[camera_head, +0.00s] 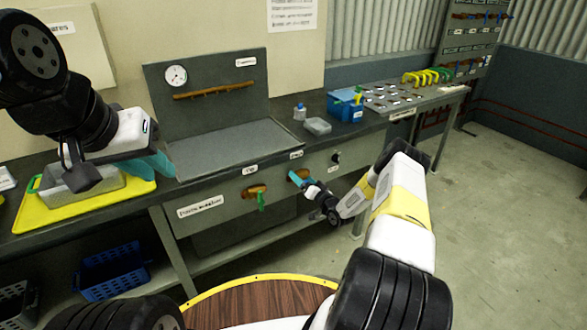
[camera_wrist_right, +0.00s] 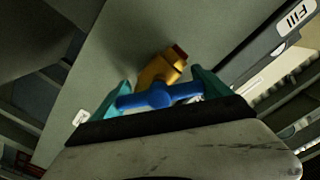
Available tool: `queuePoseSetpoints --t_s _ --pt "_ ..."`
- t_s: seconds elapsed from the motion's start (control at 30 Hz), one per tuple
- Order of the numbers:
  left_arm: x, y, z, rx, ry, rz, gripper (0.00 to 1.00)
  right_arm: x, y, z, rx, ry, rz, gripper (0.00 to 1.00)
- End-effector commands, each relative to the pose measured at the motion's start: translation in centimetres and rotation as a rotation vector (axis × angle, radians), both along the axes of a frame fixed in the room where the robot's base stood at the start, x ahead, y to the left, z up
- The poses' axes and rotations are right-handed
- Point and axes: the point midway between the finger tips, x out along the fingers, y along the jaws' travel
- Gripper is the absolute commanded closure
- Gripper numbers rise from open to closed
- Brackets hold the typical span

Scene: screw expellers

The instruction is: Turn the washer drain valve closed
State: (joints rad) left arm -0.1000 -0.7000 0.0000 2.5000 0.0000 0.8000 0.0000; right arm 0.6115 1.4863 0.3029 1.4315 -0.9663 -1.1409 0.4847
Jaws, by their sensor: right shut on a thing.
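The drain valve is a brass body (camera_wrist_right: 163,70) with a blue lever handle (camera_wrist_right: 160,96) on the front of the grey washer panel (camera_head: 225,190). In the right wrist view, the blue handle lies crosswise between the two teal fingers of my right gripper (camera_wrist_right: 158,95), which is shut on it. In the head view, my right gripper (camera_head: 296,178) covers most of this valve, and only a bit of brass (camera_head: 301,173) shows. My left gripper (camera_head: 152,165) hangs above the left worktop, its teal fingers partly hidden by its own wrist; its opening is unclear.
A second brass valve with a green handle (camera_head: 261,200) sits just left of the drain valve. A dark knob (camera_head: 336,157) is to the right. A yellow tray (camera_head: 60,222) with a metal pan lies under my left gripper. A round wooden table (camera_head: 260,300) stands in front.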

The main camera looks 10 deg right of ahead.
Motion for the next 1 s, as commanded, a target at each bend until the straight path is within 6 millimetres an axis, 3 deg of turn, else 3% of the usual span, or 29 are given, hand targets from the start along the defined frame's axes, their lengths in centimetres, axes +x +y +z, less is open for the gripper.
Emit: queuePoseSetpoints --t_s 0.6,1.0 --pt "0.00 0.00 0.00 0.000 0.000 0.000 0.76 -0.03 -0.25 -0.34 0.546 0.200 -0.002 0.53" --pt "0.00 0.00 0.00 0.000 0.000 0.000 0.76 -0.01 -0.26 -0.43 0.807 0.295 -0.002 0.53"
